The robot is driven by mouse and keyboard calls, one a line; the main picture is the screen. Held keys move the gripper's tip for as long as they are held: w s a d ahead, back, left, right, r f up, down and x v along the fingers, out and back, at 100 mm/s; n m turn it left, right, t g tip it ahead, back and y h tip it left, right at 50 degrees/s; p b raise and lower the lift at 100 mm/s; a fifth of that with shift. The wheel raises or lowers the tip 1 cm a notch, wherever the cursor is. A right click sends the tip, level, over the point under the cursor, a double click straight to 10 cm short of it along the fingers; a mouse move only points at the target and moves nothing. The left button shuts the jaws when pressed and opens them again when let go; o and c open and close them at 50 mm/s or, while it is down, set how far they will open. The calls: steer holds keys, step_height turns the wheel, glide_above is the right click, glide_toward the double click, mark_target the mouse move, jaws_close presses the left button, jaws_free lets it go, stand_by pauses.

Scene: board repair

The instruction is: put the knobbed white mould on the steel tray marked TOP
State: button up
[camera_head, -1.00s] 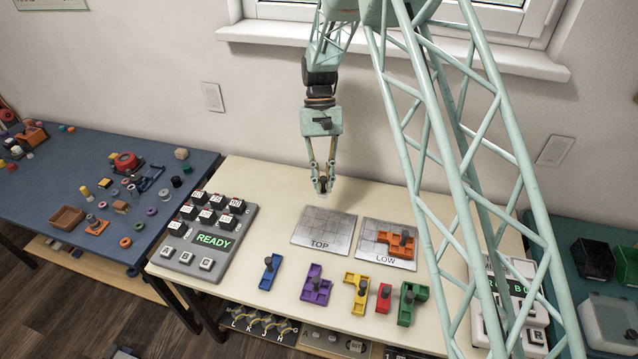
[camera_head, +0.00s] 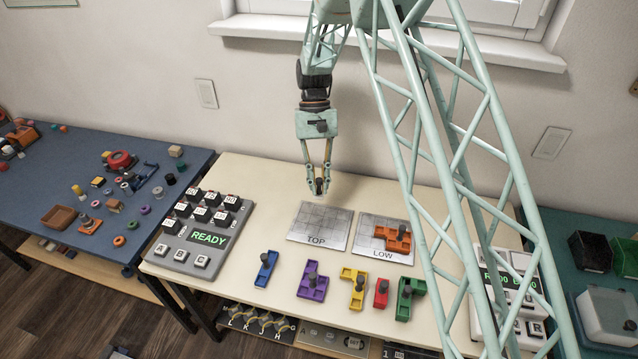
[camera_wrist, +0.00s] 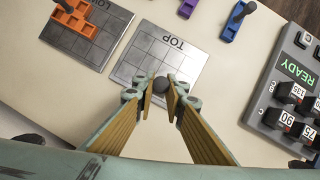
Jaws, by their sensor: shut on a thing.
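My gripper (camera_head: 319,184) hangs just behind the steel tray marked TOP (camera_head: 318,218), near the back of the cream table. It is shut on a dark round knob (camera_wrist: 160,84), which shows between the fingertips in the wrist view. A small pale part of the white mould (camera_head: 320,195) shows under the fingertips; its full shape is hard to make out against the table. The TOP tray is empty in both views, and in the wrist view its plate (camera_wrist: 150,52) lies just beyond the knob.
The steel tray marked LOW (camera_head: 372,240) holds an orange mould (camera_head: 392,241). Blue (camera_head: 265,269), purple (camera_head: 312,287), yellow (camera_head: 354,288), red (camera_head: 381,294) and green (camera_head: 407,299) moulds stand along the front. A grey READY panel (camera_head: 205,228) is at left.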

steer(key=shift+f+b, duration=1.5)
steer(key=shift+f, duration=1.55)
steer(key=shift+f, duration=0.5)
steer(key=o, duration=0.9)
steer(key=shift+r, duration=0.1)
steer(key=shift+v, duration=3.65)
